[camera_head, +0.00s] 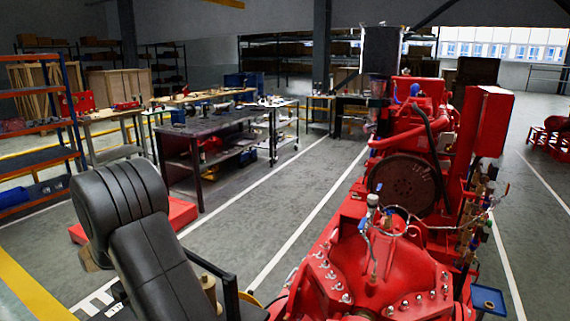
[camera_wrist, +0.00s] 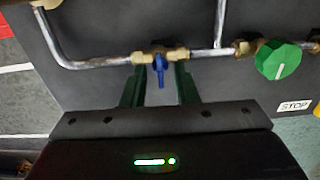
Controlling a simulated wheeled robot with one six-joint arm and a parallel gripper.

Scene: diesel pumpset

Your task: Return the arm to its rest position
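My gripper (camera_wrist: 160,72) shows in the wrist view with its two green fingers apart. Its fingers point at a brass valve (camera_wrist: 163,55) with a small blue handle (camera_wrist: 160,70). The blue handle appears between the fingers, with a visible gap on each side. I cannot tell how far in front of the handle the fingertips are. Nothing is held. I cannot make out my gripper in the head view.
A metal pipe (camera_wrist: 100,62) runs across a dark panel (camera_wrist: 115,22), with a green knob (camera_wrist: 278,60) and STOP label (camera_wrist: 294,106) at right. The red pumpset (camera_head: 375,265) fills the head view's right. A workbench (camera_head: 215,124) stands left; the grey floor (camera_head: 270,190) between is clear.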

